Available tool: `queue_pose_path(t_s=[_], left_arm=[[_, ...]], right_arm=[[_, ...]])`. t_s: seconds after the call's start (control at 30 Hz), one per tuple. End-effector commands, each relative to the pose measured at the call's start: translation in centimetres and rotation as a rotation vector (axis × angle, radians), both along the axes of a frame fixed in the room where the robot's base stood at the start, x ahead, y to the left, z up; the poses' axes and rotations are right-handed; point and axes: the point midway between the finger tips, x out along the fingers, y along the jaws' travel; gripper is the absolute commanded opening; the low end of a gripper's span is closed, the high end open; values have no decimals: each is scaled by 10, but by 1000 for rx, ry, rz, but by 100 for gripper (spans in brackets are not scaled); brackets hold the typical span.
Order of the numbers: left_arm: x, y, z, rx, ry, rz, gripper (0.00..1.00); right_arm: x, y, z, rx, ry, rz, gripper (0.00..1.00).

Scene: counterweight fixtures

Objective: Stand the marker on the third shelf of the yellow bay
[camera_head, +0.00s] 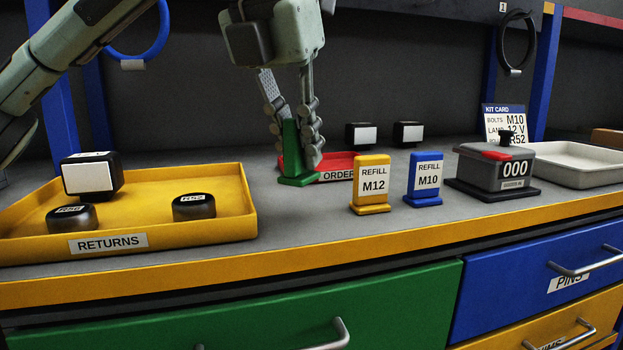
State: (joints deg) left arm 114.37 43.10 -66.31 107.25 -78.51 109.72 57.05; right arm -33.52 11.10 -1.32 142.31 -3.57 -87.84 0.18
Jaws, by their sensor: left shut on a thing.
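My left gripper (296,150) points down over the counter and is shut on a green marker (291,150). The marker is upright, with a flat foot at or just above the counter; I cannot tell whether it touches. The fingers hide part of it. A yellow marker (372,184) reading REFILL M12 and a blue marker (424,179) reading REFILL M10 stand upright to its right. I cannot make out a yellow bay with shelves. My right gripper is not in view.
A yellow RETURNS tray (200,235) holding several dark items is at left. A red ORDER tray (345,162) sits close behind the green marker. A grey counter device (490,170) and a pale tray (580,170) are at right. Drawers are below the yellow counter edge.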

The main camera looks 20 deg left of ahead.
Motion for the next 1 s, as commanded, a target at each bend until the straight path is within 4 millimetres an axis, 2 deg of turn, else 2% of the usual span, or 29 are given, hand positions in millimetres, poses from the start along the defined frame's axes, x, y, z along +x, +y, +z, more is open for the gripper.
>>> queue_pose_path(t_s=[0.17,0.27,0.53,1.0], left_arm=[[16,-5,-10,-1,-1,0,0],[18,-5,-16,0,-1,0,0],[17,-4,-50,0,0,-1,0],[17,-5,-52,-1,-1,0,0]], right_arm=[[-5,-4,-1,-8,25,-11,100],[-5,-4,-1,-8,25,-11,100],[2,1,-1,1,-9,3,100],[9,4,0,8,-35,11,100]])
